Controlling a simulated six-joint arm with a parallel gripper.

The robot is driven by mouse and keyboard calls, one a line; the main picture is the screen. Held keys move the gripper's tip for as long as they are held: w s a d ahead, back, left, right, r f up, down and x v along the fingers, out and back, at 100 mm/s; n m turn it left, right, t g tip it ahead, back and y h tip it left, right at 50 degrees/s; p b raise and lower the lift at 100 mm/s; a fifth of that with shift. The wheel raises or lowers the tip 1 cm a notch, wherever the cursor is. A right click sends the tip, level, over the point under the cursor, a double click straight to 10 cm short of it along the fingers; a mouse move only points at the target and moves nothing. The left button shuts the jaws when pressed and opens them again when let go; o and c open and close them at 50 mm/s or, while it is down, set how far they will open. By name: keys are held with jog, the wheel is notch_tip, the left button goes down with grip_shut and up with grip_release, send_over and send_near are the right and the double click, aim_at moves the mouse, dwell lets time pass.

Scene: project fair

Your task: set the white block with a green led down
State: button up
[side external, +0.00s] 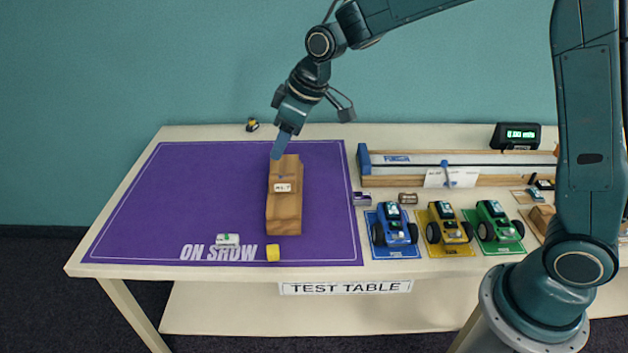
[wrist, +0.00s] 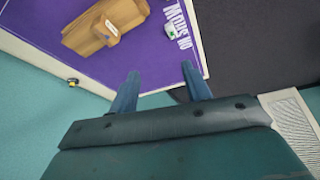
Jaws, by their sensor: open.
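The white block with a green led (side external: 228,239) lies on the purple mat (side external: 130,220), near its front edge by the "ON SHOW" lettering. It also shows in the wrist view (wrist: 171,30), beyond my fingertips and apart from them. My gripper (side external: 281,150) is above the back part of the mat, behind the wooden block. In the wrist view its two blue fingers (wrist: 163,82) are spread apart with nothing between them.
Blue, yellow and green toy cars (side external: 394,230) and a long track (side external: 440,165) fill the right side. The mat's left half is clear.

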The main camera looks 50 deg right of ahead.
jog(key=s+d+r+m, duration=0.1)
jog(key=s+d+r, duration=0.15)
jog(key=s, duration=0.25)
jog(key=s+d+r+m+t+h, duration=0.1)
jog(key=s+d+r, duration=0.1)
jog(key=s+r, duration=0.3)
jog(key=s+d+r+m, duration=0.1)
jog(key=s+d+r, duration=0.1)
jog(key=s, duration=0.4)
jog(key=s+d+m, duration=0.1)
jog(key=s, duration=0.6)
jog(key=s+d+f+m+h, duration=0.1)
jog(key=s+d+m, duration=0.1)
jog(key=s, duration=0.6)
jog(key=shift+d+f+t, duration=0.25)
jog(key=shift+f+t, duration=0.05)
